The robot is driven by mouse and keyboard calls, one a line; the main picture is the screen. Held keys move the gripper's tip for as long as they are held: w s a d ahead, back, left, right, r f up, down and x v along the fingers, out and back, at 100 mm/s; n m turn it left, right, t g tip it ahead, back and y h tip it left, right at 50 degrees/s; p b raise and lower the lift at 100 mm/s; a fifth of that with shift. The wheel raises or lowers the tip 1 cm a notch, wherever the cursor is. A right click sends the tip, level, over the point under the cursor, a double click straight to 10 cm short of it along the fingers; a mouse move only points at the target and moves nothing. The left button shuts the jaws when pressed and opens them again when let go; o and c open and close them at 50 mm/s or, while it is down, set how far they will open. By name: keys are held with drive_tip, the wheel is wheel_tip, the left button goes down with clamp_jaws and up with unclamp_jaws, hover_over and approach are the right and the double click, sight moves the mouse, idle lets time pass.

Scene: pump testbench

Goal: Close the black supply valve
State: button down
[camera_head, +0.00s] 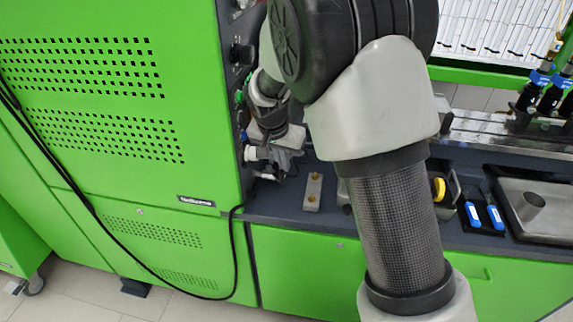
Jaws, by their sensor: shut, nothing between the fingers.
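A black round knob (242,53) sits on the dark side panel of the green cabinet, left of my arm. I cannot tell for sure whether it is the black supply valve. A green fitting (240,97) is lower on the same panel, and a white fitting (250,153) is below that. My gripper (272,140) is beside the panel, close to the lower fittings and below the black knob. It is shut and looks empty. Its fingertips are small and partly lost among the fittings, so I cannot tell whether they touch anything. My arm hides the area to the right.
The green cabinet (110,85) fills the left, with a black cable (75,190) hanging across its front. A small grey block (313,192) lies on the dark bench. Blue-handled tools (484,216) and a metal tray (545,232) with a cup are at the right.

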drive_tip(key=shift+s+a, duration=0.25)
idle(0.4)
wheel_tip(320, 180, up, 10)
drive_tip(key=shift+w+d+f, duration=0.15)
drive_tip(key=shift+w+f, duration=0.1)
idle(0.6)
